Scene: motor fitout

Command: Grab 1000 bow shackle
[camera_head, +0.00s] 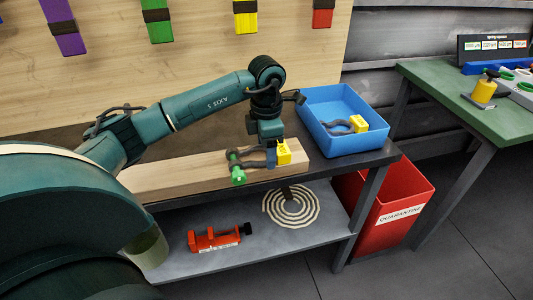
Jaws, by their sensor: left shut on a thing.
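A grey bow shackle (257,161) with a green pin (237,172) and a yellow tag (284,151) is at the wooden beam's right part. My left gripper (269,143) comes down from above and is shut on this shackle. The jaws partly hide where they meet it. I cannot tell whether the shackle touches the beam. A second grey shackle (337,130) with a yellow tag (359,124) lies in the blue bin (346,146), to the right of my left gripper. My right gripper is not in view.
The wooden beam (165,180) lies on the dark bench. A red clamp-like tool (215,240) and a coiled rope (292,218) are on the lower shelf. A red quarantine bin (412,186) stands on the right, by a green table (430,88). Coloured straps hang on the back board.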

